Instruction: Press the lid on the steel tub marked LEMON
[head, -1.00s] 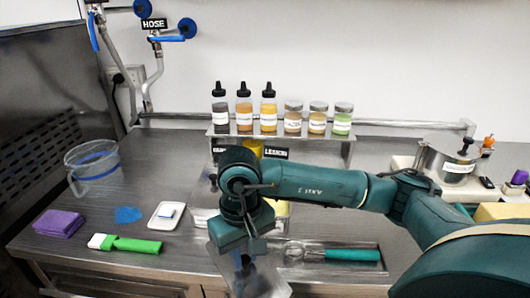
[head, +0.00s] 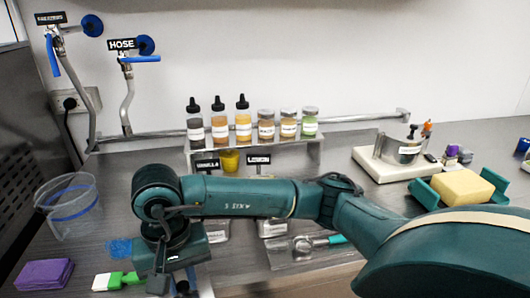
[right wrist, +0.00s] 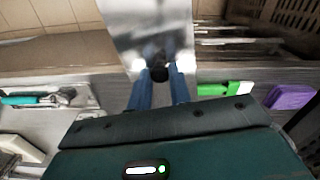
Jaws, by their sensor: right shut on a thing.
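The black LEMON sign (head: 258,160) stands at the back of the counter, right of the VANILLA sign (head: 207,164). Below it, part of a steel tub (head: 272,228) shows under my right arm, which hides most of it. My right gripper (head: 172,286) is low at the front of the counter, left of the tubs. In the right wrist view its blue fingers (right wrist: 160,88) are shut on the black knob (right wrist: 160,73) of a shiny steel lid (right wrist: 145,28). The lid is apart from the tub. My left gripper is not in view.
A clear jug (head: 70,215) stands left. A teal-handled scoop (head: 318,242) lies right of the tubs. Bottles and jars (head: 243,124) line the rear shelf. A yellow block (head: 462,189) is right.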

